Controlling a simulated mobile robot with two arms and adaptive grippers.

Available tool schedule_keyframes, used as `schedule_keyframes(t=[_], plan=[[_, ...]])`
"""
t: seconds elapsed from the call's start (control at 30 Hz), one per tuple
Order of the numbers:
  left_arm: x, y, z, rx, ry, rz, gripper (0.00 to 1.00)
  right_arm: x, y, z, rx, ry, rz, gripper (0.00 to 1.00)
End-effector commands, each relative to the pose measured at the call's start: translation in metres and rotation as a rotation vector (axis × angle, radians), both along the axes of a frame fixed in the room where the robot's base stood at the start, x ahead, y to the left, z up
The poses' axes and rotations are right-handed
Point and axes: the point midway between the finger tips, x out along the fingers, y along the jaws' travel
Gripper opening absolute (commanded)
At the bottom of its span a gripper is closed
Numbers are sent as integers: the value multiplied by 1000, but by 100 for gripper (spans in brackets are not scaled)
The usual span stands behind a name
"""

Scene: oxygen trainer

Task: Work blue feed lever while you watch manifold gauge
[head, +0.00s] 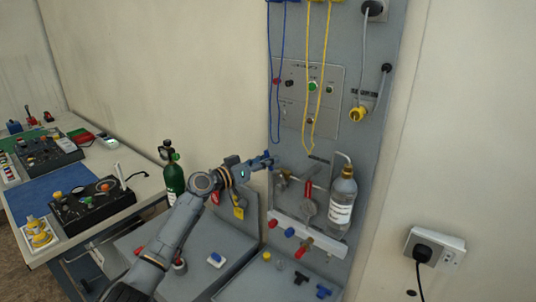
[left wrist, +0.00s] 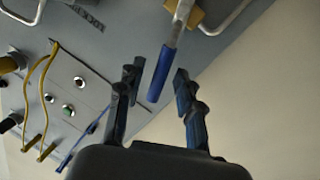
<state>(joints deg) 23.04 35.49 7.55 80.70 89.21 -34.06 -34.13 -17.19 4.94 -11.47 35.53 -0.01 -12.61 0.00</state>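My left gripper (head: 262,162) is at the upright panel, left of the bottle. In the left wrist view its fingers (left wrist: 157,78) are open. The blue lever (left wrist: 161,73), a blue sleeve on a metal stem, lies between the two fingertips with a gap visible on each side. In the head view the lever is hard to tell apart from the bluish fingertips. A grey round part (head: 308,209), possibly the manifold gauge, sits on the panel right of my gripper; its reading cannot be made out. My right gripper is not in view.
A labelled bottle (head: 342,202) hangs on the panel. Yellow cords (head: 325,80) and blue cords (head: 270,80) hang above. A green cylinder (head: 173,178) stands left of my arm. Red and blue knobs (head: 289,232) sit below the round part.

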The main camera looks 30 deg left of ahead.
Motion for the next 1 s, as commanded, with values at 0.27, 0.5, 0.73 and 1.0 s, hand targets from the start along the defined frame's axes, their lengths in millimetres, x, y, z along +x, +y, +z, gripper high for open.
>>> schedule_keyframes(t=[0.27,0.5,0.73,1.0], plan=[[9,-3,0,1,0,0,36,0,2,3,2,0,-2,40],[8,-3,0,1,0,0,16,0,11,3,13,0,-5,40],[8,-3,0,1,0,0,0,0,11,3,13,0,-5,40],[8,-5,-4,69,-7,-3,0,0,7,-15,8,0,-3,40]])
